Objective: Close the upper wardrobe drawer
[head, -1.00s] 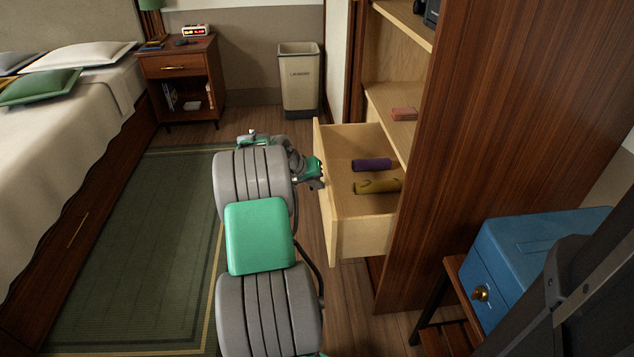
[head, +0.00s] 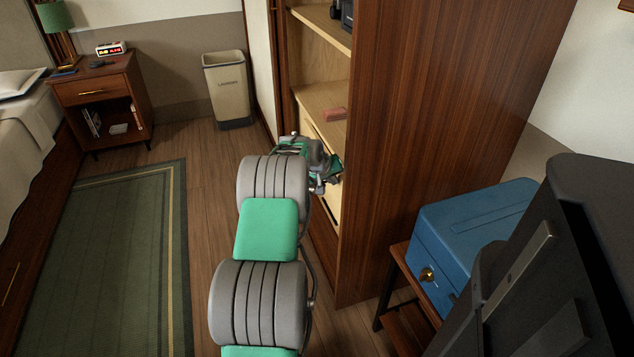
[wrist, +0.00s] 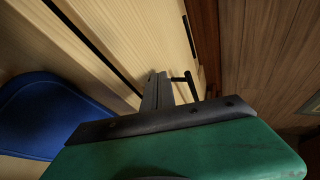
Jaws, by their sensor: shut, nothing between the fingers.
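The wardrobe (head: 440,130) stands right of centre in the head view. Its upper drawer, pale wood, shows a narrow strip of its front (head: 309,124) roughly in line with the wardrobe's front. My arm hides much of it, so I cannot tell whether a small gap remains. My gripper (head: 336,174) is at the drawer front, with its fingers shut and empty. In the wrist view my shut fingers (wrist: 158,88) point at pale wooden fronts (wrist: 125,40) and look very close to or touching them. A thin black handle (wrist: 191,86) sits beside the fingertips.
A blue box (head: 470,235) on a small wooden stand (head: 398,262) is at the right. A bin (head: 228,92) and a nightstand (head: 100,95) stand at the back. The rug (head: 120,260) and floor left of my arm are clear. A blue rounded shape (wrist: 40,115) shows in the wrist view.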

